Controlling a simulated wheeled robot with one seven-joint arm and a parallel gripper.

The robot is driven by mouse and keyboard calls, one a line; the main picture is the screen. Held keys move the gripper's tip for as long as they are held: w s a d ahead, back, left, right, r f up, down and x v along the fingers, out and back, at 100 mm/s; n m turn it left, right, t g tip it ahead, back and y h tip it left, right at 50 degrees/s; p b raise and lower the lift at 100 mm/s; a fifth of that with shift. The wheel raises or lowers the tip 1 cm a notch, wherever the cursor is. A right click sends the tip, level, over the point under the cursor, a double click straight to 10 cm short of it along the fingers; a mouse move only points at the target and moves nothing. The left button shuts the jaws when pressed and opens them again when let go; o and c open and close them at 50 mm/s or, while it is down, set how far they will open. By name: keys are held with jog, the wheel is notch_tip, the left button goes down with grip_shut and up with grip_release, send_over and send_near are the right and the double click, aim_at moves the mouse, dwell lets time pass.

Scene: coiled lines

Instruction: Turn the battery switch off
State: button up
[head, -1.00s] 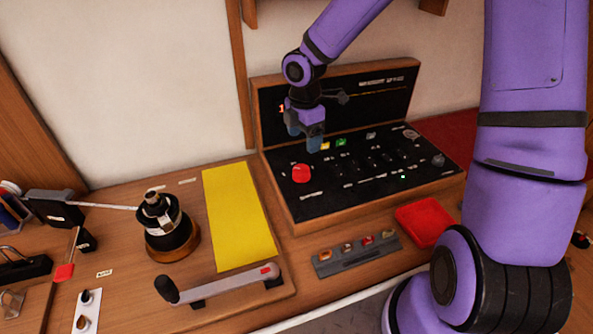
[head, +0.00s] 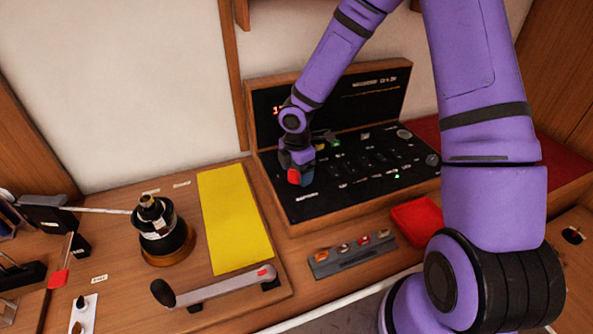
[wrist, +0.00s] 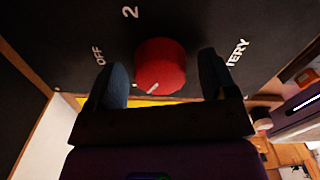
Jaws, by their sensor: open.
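The battery switch is a round red knob (wrist: 160,66) on the black panel (head: 340,195). In the wrist view a pale pointer line on the knob slants to its lower left edge. White panel lettering beside it reads OFF, 2 and part of BATTERY. My gripper (wrist: 163,80) is open, with one blue-grey finger on each side of the knob; whether either finger touches it I cannot tell. In the head view the knob (head: 294,177) is partly hidden behind my gripper (head: 298,172).
The panel sits in a wooden case with a raised black back (head: 355,95). In front are a grey holder with small coloured pieces (head: 352,252) and a red tray (head: 418,222). To the left are a winch (head: 162,230), a yellow sheet (head: 234,220) and a winch handle (head: 215,289).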

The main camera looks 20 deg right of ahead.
jog(key=shift+f, duration=0.1)
jog(key=c, duration=0.9)
jog(key=shift+m, duration=0.4)
jog(key=m, duration=0.5)
jog(key=shift+m, duration=0.3)
jog(key=m, duration=0.5)
jog(key=shift+m, duration=0.3)
jog(key=o, duration=0.9)
